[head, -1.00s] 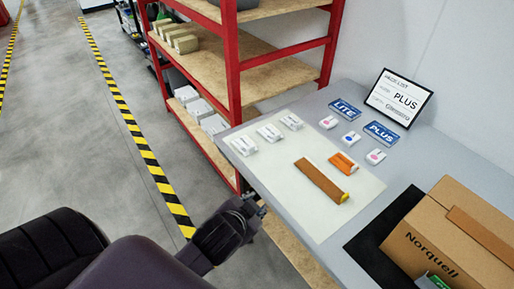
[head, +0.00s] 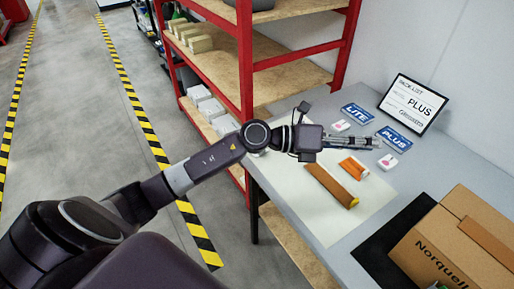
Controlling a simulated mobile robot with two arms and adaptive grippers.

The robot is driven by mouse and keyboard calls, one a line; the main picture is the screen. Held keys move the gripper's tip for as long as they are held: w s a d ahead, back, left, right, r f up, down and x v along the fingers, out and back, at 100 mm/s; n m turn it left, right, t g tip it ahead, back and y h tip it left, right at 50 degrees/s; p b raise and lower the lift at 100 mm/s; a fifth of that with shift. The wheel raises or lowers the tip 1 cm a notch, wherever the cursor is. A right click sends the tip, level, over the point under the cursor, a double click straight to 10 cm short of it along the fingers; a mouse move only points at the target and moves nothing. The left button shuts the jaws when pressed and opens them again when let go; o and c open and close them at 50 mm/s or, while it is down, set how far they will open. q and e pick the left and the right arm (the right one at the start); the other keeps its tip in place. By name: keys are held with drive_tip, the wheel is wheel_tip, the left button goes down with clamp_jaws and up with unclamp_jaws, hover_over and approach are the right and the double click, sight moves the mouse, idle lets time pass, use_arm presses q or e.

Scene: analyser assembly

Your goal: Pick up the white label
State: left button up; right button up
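Small white pieces lie on the table's far side: one (head: 341,126) with a pink mark sits below the LITE sign (head: 357,113), and another (head: 388,162) with a pink mark sits below the PLUS sign (head: 395,139). I cannot tell which piece is the white label. My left gripper (head: 376,143) reaches over the table from the left, its fingers pointing right between these two pieces. It hides the blue-marked piece. The finger gap is too small to judge, and nothing clearly shows held. My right gripper is out of view.
An orange piece (head: 353,168) and a long brown bar (head: 331,186) lie on the pale mat (head: 318,223). A Norquell carton (head: 448,245) stands front right on a black mat (head: 376,250). A pack list stand (head: 412,104) is at the back. A red shelf (head: 245,60) adjoins the table.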

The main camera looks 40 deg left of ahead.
use_arm(q)
drive_tip(key=w+a+f+m+g+y, duration=0.2)
drive_tip(key=a+f+m+g+y, duration=0.2)
drive_tip(key=a+f+y, duration=0.55)
drive_tip(key=s+a+f+g+y, duration=0.1)
drive_tip(key=s+a+g+y, duration=0.2)
drive_tip(key=a, duration=1.8)
drive_tip(key=shift+n+t+y, duration=0.25)
drive_tip(key=shift+n+t, duration=0.05)
drive_tip(key=shift+n, duration=0.1)
drive_tip(key=p+x, duration=0.2)
drive_tip(key=x, duration=0.5)
drive_tip(key=shift+f, duration=0.6)
clamp_jaws()
